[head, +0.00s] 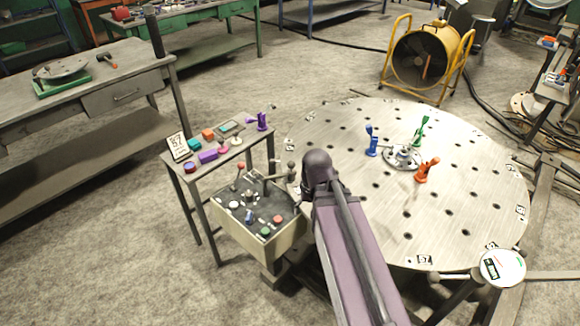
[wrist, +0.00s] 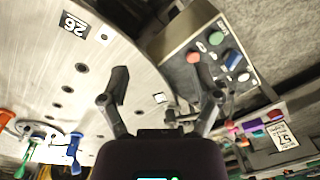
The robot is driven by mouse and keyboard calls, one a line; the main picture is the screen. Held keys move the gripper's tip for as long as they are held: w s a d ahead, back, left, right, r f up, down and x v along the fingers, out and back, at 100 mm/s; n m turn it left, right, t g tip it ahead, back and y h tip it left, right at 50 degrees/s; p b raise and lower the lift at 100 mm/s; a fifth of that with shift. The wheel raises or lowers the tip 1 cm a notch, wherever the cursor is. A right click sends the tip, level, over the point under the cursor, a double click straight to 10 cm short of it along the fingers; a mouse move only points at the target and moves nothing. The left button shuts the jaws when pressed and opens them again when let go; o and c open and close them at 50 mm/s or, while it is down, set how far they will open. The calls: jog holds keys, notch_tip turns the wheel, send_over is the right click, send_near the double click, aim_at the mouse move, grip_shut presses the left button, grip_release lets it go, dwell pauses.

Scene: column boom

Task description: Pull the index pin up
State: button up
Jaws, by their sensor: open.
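My gripper (wrist: 160,76) is open in the wrist view, its two dark fingers apart with nothing gripped between the tips. It hangs over the rim of the round steel table (wrist: 95,55), beside the control box (wrist: 190,45). In the head view my arm's end covers most of the gripper, near the left rim of the table (head: 340,120). I cannot clearly pick out the index pin. A small dark knobbed part (head: 291,166) stands at the table's left rim. In the wrist view a small part (wrist: 171,116) shows low between the fingers; I cannot tell whether it is the pin.
The control box (head: 262,240) with levers and buttons stands left of the table. A narrow shelf (head: 215,160) holds coloured blocks behind it. Blue (head: 371,142), green (head: 419,131) and orange (head: 427,169) clamps surround the table's hub. A round dial (head: 502,267) is at the near right rim.

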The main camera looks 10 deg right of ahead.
jog(key=w+f+m+y+b, duration=0.3)
jog(key=w+m, duration=0.1)
jog(key=w, duration=0.2)
jog(key=m+t+y+b, duration=0.6)
jog(key=m+y+b, duration=0.35)
jog(key=m, duration=0.55)
send_near(291, 164)
jog(key=d+r, duration=0.1)
jog(key=d, duration=0.2)
jog(key=shift+s+d+r+h, duration=0.1)
jog(key=shift+s+d+h, duration=0.05)
jog(key=shift+s+h, duration=0.25)
jog(key=shift+w, duration=0.1)
jog(key=b+x, duration=0.5)
jog(key=x, duration=0.7)
jog(key=shift+f, duration=0.25)
jog(key=shift+x, duration=0.9)
jog(key=shift+r, duration=0.15)
grip_shut()
